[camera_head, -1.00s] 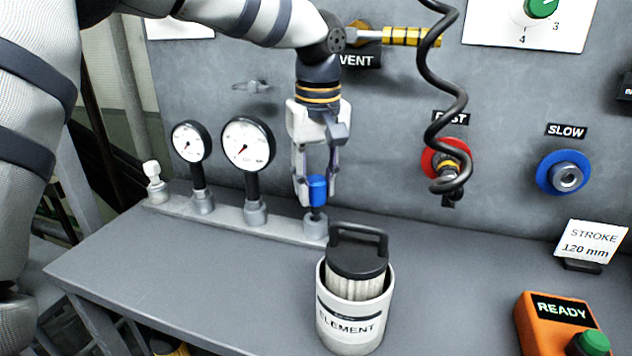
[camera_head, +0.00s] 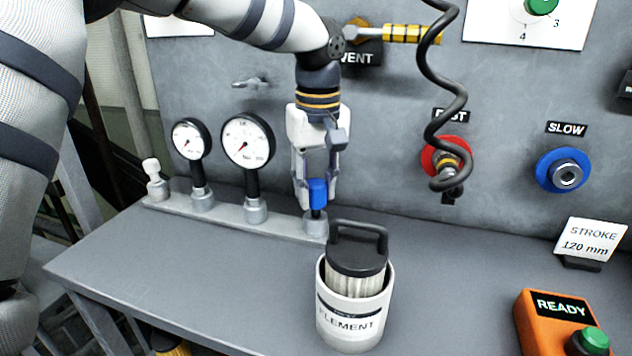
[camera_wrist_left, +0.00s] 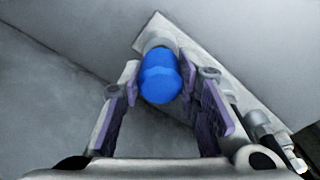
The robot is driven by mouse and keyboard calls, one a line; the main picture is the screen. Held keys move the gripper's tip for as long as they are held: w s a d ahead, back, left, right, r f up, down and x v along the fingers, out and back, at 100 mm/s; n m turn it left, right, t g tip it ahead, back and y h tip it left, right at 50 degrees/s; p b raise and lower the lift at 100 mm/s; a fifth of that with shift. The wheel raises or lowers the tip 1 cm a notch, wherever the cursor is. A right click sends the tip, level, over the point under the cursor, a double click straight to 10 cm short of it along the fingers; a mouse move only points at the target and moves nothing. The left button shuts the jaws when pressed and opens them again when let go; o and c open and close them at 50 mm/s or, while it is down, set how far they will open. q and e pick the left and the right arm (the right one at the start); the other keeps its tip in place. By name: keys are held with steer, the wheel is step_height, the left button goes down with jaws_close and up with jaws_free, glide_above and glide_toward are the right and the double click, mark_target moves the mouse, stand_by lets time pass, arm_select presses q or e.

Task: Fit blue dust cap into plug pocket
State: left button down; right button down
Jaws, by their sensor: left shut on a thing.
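The blue dust cap (camera_head: 317,192) is held between the fingertips of my left gripper (camera_head: 317,188), which points down. In the left wrist view the blue cap (camera_wrist_left: 160,78) sits between the two finger pads (camera_wrist_left: 160,85). Just below the cap, a dark stem joins a grey round base (camera_head: 315,224) at the right end of the grey rail (camera_head: 232,220). I cannot tell whether the cap is seated on this stem or how they are joined. The right gripper is not in view.
Two pressure gauges (camera_head: 248,141) stand on the rail left of the gripper. The white ELEMENT canister (camera_head: 352,325) stands close in front. The black coiled hose (camera_head: 432,75) hangs at the right. An orange READY box (camera_head: 545,325) is at the front right. The left bench top is clear.

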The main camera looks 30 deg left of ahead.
arm_select(q)
steer(key=shift+f, duration=0.95)
steer(key=c, duration=1.1)
jaws_free()
steer(key=r, duration=1.2)
steer(key=shift+s+d, duration=0.3)
steer(key=shift+s, duration=0.05)
